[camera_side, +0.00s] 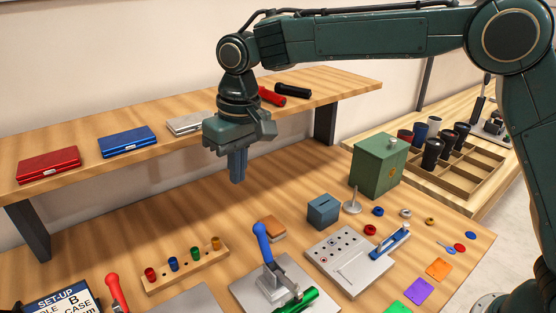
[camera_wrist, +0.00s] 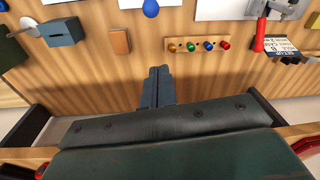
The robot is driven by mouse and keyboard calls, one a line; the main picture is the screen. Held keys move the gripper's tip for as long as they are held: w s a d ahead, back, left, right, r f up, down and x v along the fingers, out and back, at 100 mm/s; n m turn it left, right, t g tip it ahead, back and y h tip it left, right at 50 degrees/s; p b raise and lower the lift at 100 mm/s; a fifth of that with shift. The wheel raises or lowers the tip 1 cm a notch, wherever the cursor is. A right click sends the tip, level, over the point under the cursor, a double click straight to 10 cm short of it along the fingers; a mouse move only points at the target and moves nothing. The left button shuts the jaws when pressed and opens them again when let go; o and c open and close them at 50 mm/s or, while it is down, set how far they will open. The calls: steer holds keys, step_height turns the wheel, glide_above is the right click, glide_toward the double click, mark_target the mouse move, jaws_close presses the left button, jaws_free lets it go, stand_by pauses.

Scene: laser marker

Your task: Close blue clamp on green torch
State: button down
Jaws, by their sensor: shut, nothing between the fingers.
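The blue clamp (camera_side: 263,243) is a toggle clamp on a pale metal plate (camera_side: 244,292) at the front of the bench. Its blue handle stands nearly upright, leaning slightly left. In the wrist view only the handle's rounded blue end (camera_wrist: 151,8) shows, at the top edge. The green torch (camera_side: 298,301) lies on the plate at the clamp's front right, at the bottom of the side view. Whether the clamp's arm touches it is unclear. My gripper (camera_side: 238,180) is shut and empty, pointing down high above the bench, behind the clamp; its fingers (camera_wrist: 160,73) show in the wrist view.
A red-handled clamp (camera_side: 116,293) stands at the front left. A peg rack (camera_side: 186,264) is left of the blue clamp. A panel fixture (camera_side: 347,262), blue box (camera_side: 323,211) and green box (camera_side: 377,166) are to the right. A raised shelf (camera_side: 78,150) runs behind.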

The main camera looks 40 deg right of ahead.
mark_target(256, 225)
steer(key=shift+f, duration=0.1)
steer(key=s+f, duration=0.3)
steer(key=f, duration=0.5)
steer(key=shift+f, duration=0.35)
stand_by(0.4)
steer(key=shift+s, duration=0.1)
stand_by(0.3)
steer(key=shift+s+r+t, duration=0.35)
steer(key=shift+s+t, duration=0.35)
steer(key=shift+s, duration=0.05)
steer(key=shift+s+r+t, duration=0.3)
steer(key=shift+s+t, duration=0.4)
steer(key=shift+s+r, duration=0.2)
steer(key=shift+s, duration=1)
